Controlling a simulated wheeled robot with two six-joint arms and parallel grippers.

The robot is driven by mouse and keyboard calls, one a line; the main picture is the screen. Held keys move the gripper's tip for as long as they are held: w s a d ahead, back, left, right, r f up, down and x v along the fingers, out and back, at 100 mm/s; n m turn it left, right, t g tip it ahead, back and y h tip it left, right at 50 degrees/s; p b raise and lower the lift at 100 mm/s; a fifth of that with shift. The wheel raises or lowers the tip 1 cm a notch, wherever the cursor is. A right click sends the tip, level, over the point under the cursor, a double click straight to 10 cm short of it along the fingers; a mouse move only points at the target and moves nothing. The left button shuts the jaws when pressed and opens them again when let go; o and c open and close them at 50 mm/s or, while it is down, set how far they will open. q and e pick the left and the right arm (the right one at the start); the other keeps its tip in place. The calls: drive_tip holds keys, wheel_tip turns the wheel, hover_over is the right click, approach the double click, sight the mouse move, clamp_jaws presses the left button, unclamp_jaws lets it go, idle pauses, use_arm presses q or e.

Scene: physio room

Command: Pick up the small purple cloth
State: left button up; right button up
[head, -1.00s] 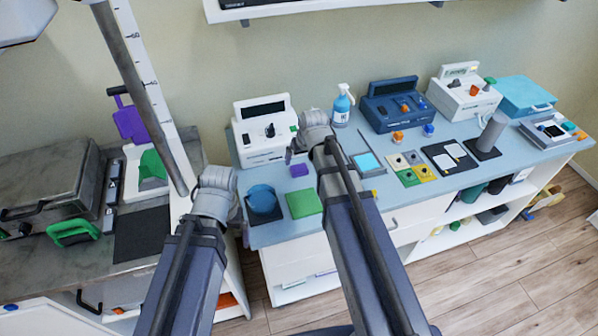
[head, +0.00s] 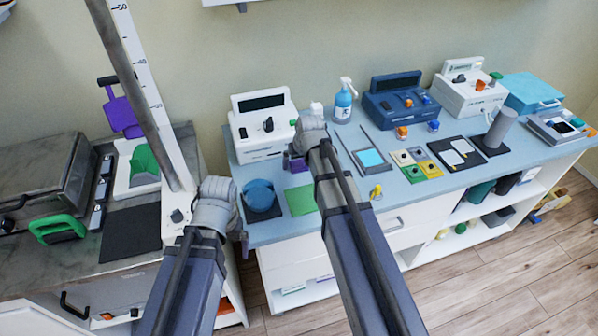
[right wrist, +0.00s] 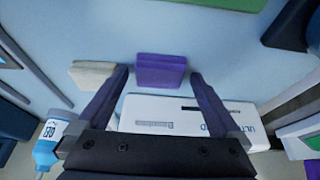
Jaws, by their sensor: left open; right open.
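The small purple cloth (right wrist: 161,70) is a folded block lying on the blue counter top in the right wrist view. In the head view the cloth (head: 297,166) is partly hidden by my right arm, behind the green square. My right gripper (right wrist: 160,77) is open, with one finger on each side of the cloth and a gap on both sides. In the head view my right gripper (head: 289,160) is mostly hidden by its own wrist. My left gripper (head: 244,240) is open and empty at the counter's left end, away from the cloth.
A white machine (head: 263,128) stands close behind the cloth. A pale block (right wrist: 92,73) lies beside one finger. A green square (head: 301,200) and a blue round item (head: 259,195) lie in front.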

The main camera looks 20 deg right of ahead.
sight(300, 165)
drive_tip(key=c, duration=1.4)
wheel_tip(300, 165, up, 10)
drive_tip(key=p, duration=1)
drive_tip(key=shift+d, duration=0.1)
